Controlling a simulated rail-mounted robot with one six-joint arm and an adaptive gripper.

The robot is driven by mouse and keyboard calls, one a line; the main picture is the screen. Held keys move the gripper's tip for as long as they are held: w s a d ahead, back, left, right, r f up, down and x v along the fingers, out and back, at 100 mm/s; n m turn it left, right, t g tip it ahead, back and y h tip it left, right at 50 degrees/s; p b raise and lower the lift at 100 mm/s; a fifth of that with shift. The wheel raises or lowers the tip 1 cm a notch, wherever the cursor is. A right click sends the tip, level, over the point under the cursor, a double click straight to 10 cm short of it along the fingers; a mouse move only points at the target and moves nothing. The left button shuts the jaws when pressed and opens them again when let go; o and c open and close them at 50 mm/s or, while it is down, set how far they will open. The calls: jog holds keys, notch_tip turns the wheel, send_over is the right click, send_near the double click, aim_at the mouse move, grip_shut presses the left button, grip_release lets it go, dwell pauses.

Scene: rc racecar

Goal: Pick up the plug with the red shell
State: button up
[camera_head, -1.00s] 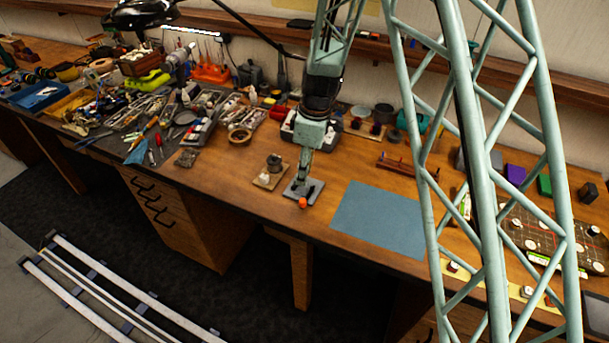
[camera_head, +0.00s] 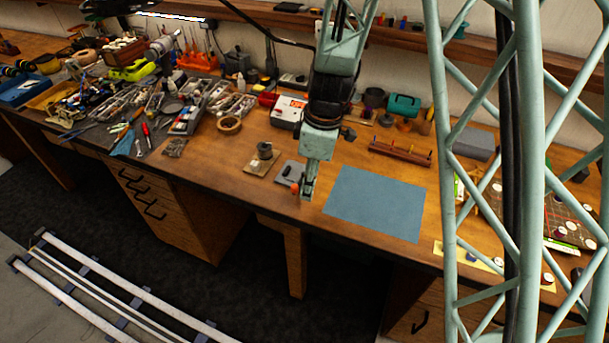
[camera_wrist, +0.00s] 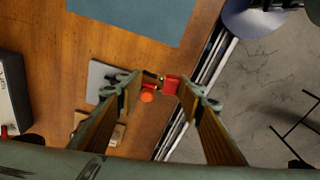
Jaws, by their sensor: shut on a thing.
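The red-shelled plug (camera_wrist: 171,85) shows in the wrist view between my fingertips, near the table's front edge. My gripper (camera_wrist: 163,86) is shut on it. A small brass-coloured part shows at the plug's left. In the head view my gripper (camera_head: 307,193) is low over the front of the bench, just right of the grey plate (camera_head: 284,172). The plug cannot be made out there behind the fingers. I cannot tell whether it is clear of the surface.
An orange ball (camera_head: 295,188) is close left of my gripper; it also shows in the wrist view (camera_wrist: 147,97). A wooden block with a metal piece (camera_head: 263,165) lies further left. A blue mat (camera_head: 378,205) to the right is bare. A wooden rack (camera_head: 400,152) stands behind it.

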jog(key=shift+s+d+r, duration=0.1)
jog(key=shift+s+d, duration=0.1)
jog(key=shift+s, duration=0.45)
jog(key=shift+s+d, duration=0.15)
jog(key=shift+s, duration=0.45)
jog(key=shift+s, duration=0.1)
